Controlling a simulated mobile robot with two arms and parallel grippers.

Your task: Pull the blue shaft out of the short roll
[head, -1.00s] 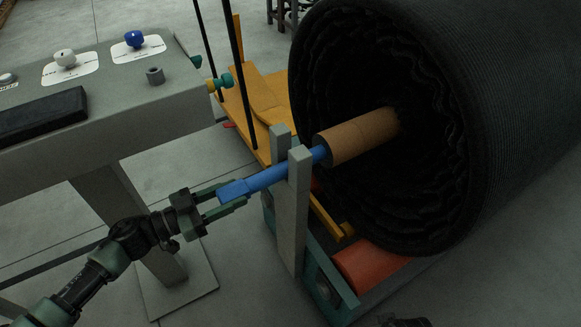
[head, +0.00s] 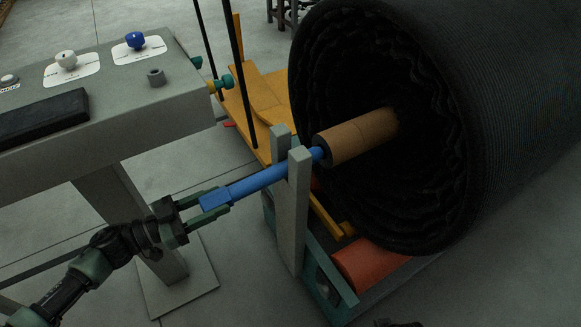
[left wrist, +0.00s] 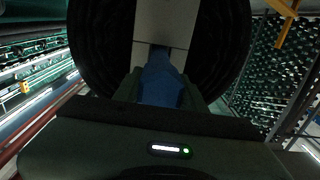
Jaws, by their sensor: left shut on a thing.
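The blue shaft (head: 262,180) runs from my left gripper, between two grey upright posts (head: 295,200), to the brown core (head: 358,137) of the black netting roll (head: 450,110). Its far end meets the core's near end; how much shaft lies inside is hidden. My left gripper (head: 217,201) is shut on the squared near end of the shaft. In the left wrist view the shaft (left wrist: 160,82) stretches ahead between the fingers toward the posts, with the dark roll behind.
A grey control bench (head: 120,105) with a blue knob (head: 136,40), a white knob (head: 66,60) and a black block (head: 42,117) stands at the left. An orange roller (head: 368,265) lies under the netting roll. Yellow framework (head: 262,95) stands behind the posts.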

